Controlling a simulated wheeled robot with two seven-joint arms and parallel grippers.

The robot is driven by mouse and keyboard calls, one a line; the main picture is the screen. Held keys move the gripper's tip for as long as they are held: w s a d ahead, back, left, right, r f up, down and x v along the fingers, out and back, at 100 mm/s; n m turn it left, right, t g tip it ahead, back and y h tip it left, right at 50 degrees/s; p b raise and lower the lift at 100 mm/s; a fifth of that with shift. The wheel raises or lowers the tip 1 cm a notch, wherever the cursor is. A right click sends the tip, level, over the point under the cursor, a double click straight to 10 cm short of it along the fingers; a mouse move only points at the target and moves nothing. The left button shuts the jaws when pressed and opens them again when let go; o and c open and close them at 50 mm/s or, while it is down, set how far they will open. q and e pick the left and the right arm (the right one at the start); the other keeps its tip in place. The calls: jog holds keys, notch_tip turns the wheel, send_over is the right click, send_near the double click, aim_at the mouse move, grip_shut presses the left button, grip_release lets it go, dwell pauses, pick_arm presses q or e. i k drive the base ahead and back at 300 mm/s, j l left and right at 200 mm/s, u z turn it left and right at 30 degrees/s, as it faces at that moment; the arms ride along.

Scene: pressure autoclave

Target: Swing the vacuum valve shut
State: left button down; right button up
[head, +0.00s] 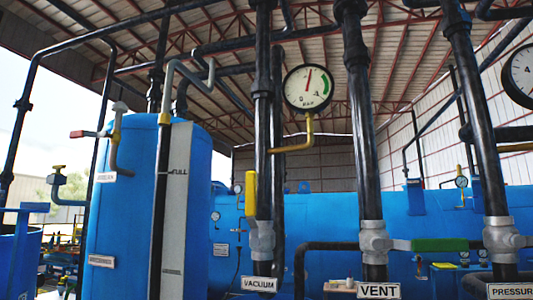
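The vacuum valve (261,240) is a grey body on a dark vertical pipe in the middle of the head view. Its yellow handle (250,194) points straight up, in line with the pipe. A white label reading VACUUM (259,284) is below it. Neither of my grippers is in view, and nothing is seen touching the handle.
The vent valve (375,242) to the right has a green handle (440,245) lying level. The pressure valve (502,239) is at the right edge. A round gauge (308,89) hangs above on a yellow pipe. A blue tank (140,210) stands left.

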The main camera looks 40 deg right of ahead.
aim_at(251, 188)
jog(key=z, duration=1.55)
